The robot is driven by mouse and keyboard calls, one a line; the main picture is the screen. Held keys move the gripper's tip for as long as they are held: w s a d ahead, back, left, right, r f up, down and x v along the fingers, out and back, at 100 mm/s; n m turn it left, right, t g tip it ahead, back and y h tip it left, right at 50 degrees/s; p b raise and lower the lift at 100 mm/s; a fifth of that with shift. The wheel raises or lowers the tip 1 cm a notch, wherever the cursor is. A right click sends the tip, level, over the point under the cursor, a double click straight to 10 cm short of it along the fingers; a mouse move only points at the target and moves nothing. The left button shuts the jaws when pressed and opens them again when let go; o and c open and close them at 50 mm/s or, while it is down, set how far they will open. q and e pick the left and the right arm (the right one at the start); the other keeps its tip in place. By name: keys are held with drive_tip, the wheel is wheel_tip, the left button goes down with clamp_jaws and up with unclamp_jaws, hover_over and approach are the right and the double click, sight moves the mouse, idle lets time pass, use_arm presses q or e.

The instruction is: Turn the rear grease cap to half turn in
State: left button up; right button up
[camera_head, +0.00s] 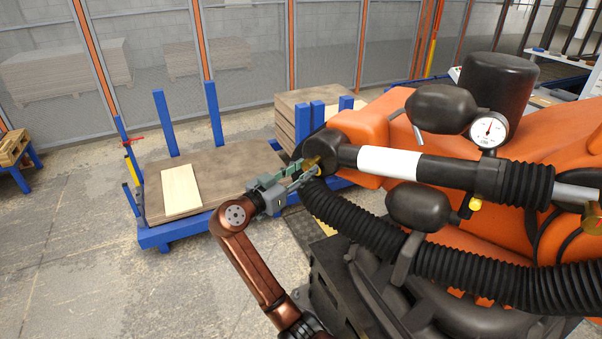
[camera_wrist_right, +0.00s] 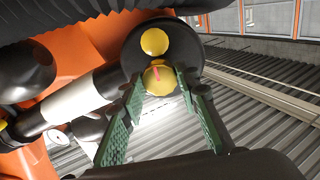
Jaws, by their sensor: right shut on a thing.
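My right gripper (camera_head: 302,172) is at the end of a black round housing on the orange machine. Its green fingers are shut on a yellow grease cap (camera_head: 313,161), which is partly hidden by them in the head view. In the right wrist view this cap (camera_wrist_right: 160,80) sits between the fingertips (camera_wrist_right: 160,88), and a short red mark on its face points up and slightly left. A second yellow round cap (camera_wrist_right: 154,41) sits just above it on the same dark housing (camera_wrist_right: 132,58). My left gripper is not in view.
The orange machine (camera_head: 540,125) fills the right side, with a dial gauge (camera_head: 488,129) and a black ribbed hose (camera_head: 350,222) below the gripper. A blue-framed stand (camera_head: 160,237) bears a pale board (camera_head: 181,190).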

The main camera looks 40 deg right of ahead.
drive_tip(key=shift+f, duration=0.15)
drive_tip(key=o, duration=1.2)
drive_tip(key=shift+c, duration=0.2)
drive_tip(key=s+a, duration=0.1)
drive_tip(key=a, duration=1.1)
